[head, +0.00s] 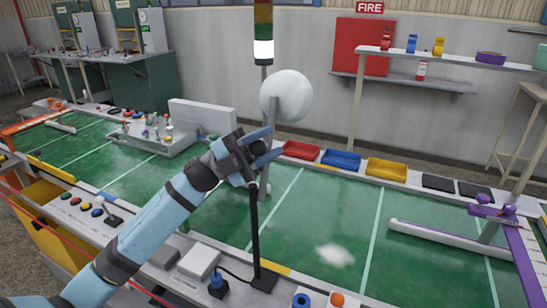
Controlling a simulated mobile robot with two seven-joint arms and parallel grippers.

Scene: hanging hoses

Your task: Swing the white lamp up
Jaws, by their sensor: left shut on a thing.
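The white lamp (287,95) shows as a large round white head in the middle of the head view, just above my left gripper (266,150). A black upright stem (254,225) rises from a black base (264,280) at the bench's front edge to the gripper. The left gripper's blue fingers are shut at the top of this stem, below the white head. The exact part between the fingers is hidden by the gripper. A pale spot of light (335,255) lies on the green mat. My right gripper is not in view.
A signal tower (263,48) stands behind the lamp. Red (301,150), blue (341,160) and yellow (386,168) trays line the mat's far edge. A purple-and-white fixture (450,239) stands at right. The green mat (325,215) right of the stem is mostly clear.

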